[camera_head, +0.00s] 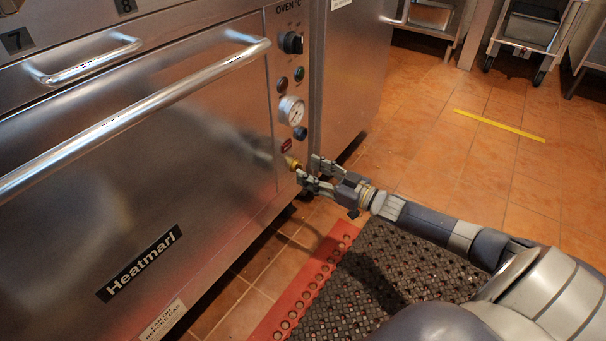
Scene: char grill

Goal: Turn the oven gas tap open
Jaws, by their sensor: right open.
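The oven (150,175) is a steel "Heatmarl" unit filling the left of the head view, with a control panel on its right side. A small yellow-brass part, apparently the gas tap (292,163), sits low on that panel, below a red switch. My right gripper (308,172) reaches in from the right with its fingers apart, close to the tap. One finger partly hides the tap's lower area. I cannot tell whether a finger touches it. My left gripper is not in view.
A long handle (130,118) juts from the oven door. A perforated mat (385,270) lies on the tiles. Open floor lies at the right.

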